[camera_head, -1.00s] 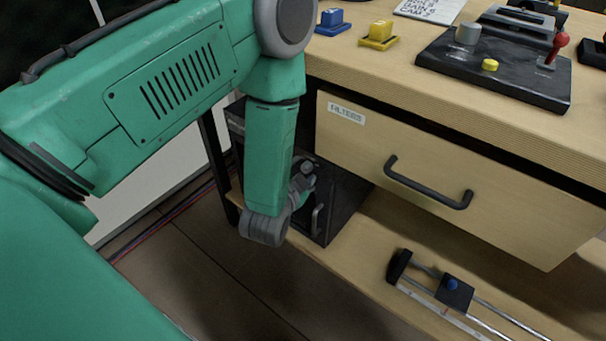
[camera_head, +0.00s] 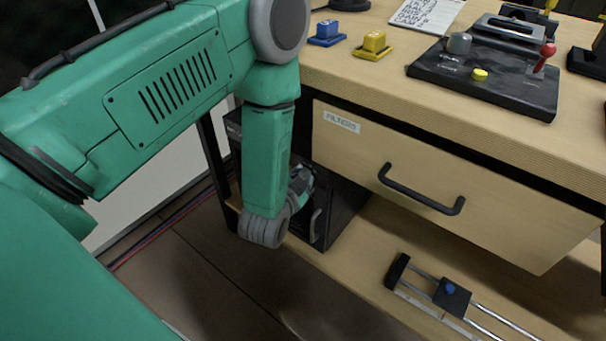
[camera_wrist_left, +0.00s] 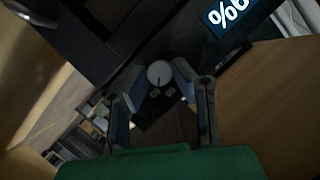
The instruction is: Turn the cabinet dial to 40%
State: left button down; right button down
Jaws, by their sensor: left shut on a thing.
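The black cabinet (camera_head: 345,205) stands on the lower shelf below the drawer, with a curved handle (camera_head: 316,226) on its front. My left gripper (camera_head: 303,180) is at the cabinet's upper front, partly hidden by my own wrist. In the left wrist view, the dial (camera_wrist_left: 159,73) is a round pale knob with a dark pointer line. The left gripper (camera_wrist_left: 160,84) is shut on the dial, one finger on each side. A lit display (camera_wrist_left: 228,14) shows a percent sign and part of a digit; the rest is cut off. My right gripper is not in view.
A wooden drawer with a dark handle (camera_head: 421,190) is right of the left arm. A rail with a slider (camera_head: 452,297) lies on the lower shelf. A black panel with a red lever (camera_head: 545,55) and blue and yellow blocks sit on the tabletop.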

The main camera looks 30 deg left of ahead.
pick_arm(q)
jog(key=n+h+p, duration=0.1)
jog(key=p, duration=0.1)
jog(key=n+h+p, duration=0.1)
jog(key=shift+s+a+n+g+p, duration=0.2)
jog(key=shift+s+n+g+p, duration=0.05)
jog(key=shift+n+g+p, duration=0.15)
jog(key=shift+a+f+n+h+p, duration=0.1)
jog(key=shift+n+h+p, duration=0.85)
jog(key=shift+n, duration=0.25)
jog(key=shift+f+n+h, duration=0.1)
jog(key=shift+n+h, duration=0.65)
jog(key=shift+n, duration=0.05)
jog(key=shift+a+f+n+h, duration=0.1)
jog(key=shift+n+h, duration=1)
jog(key=shift+n, duration=0.3)
jog(key=c, duration=1.3)
grip_release()
jog(key=shift+c, duration=0.2)
jog(key=shift+w, duration=0.15)
